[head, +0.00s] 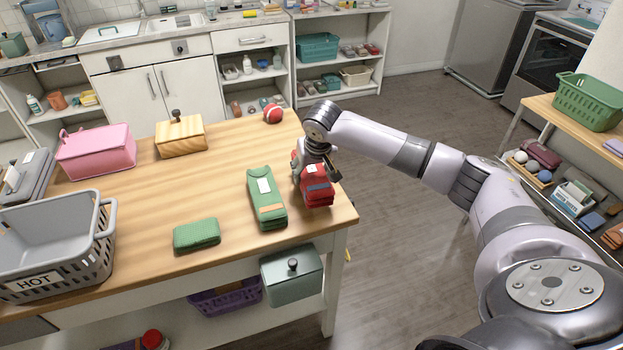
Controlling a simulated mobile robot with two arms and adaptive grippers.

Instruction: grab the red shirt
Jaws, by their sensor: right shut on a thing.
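The red shirt (317,193) is a folded red bundle with a dark patch, near the right edge of the wooden table (160,210). My right gripper (318,172) reaches down over it and is shut on it. The gripper and wrist hide the shirt's far part. I cannot tell whether the shirt is touching the tabletop or just above it. My left gripper is not in view.
A folded green garment (266,205) lies close left of the shirt, and a smaller green cloth (197,234) further left. A grey "HOT" basket (104,245), a pink box (95,153), a wooden box (181,137) and a red ball (272,113) stand on the table.

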